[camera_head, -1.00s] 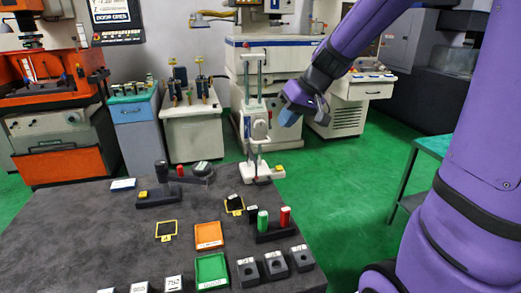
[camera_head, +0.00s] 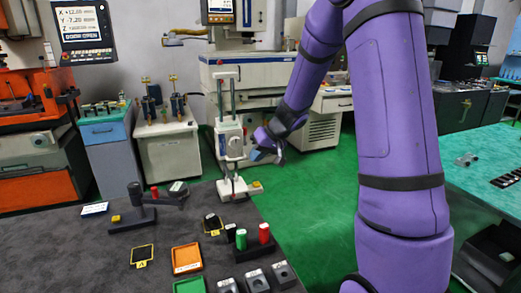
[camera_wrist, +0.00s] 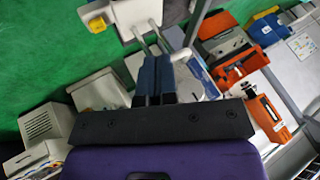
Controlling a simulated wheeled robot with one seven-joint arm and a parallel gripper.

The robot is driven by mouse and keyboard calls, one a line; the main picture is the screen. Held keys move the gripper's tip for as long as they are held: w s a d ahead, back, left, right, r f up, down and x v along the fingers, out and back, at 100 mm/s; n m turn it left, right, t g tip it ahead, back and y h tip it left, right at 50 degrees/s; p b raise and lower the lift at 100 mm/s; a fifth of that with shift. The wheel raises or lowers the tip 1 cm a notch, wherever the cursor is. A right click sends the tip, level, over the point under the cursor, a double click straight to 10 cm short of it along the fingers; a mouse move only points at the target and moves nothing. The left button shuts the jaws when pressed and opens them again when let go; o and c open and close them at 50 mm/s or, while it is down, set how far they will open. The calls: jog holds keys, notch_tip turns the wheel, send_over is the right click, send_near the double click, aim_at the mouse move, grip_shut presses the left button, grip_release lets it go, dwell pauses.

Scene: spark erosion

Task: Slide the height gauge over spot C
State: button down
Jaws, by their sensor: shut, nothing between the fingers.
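The height gauge (camera_head: 231,142) is white, with two upright columns and a body, and stands upright on its base (camera_head: 236,190) at the table's far right corner. In the wrist view its columns and base (camera_wrist: 133,18) lie just beyond my fingers. My gripper (camera_head: 262,155) is shut and empty, just right of the gauge's body; I cannot tell whether they touch. Its blue fingers (camera_wrist: 155,78) are together in the wrist view. Two yellow-framed black spots lie on the table, one near the gauge (camera_head: 212,224) and one further left (camera_head: 142,256). Their letters are too small to read, so I cannot tell which is C.
Red and green cylinders (camera_head: 253,240) stand in a dark holder near the closer spot. Orange (camera_head: 186,258) and green (camera_head: 190,287) trays lie left of it. A dark stand with an arm (camera_head: 140,212) is at the back left. Grey table surface (camera_head: 60,240) is bare on the left.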

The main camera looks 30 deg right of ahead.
jog(key=w+a+f, duration=0.3)
jog(key=a, duration=0.2)
jog(key=shift+a+f, duration=0.4)
jog(key=w+a, duration=0.1)
jog(key=a, duration=0.7)
jog(key=shift+w, duration=0.25)
jog(key=shift+a, duration=0.15)
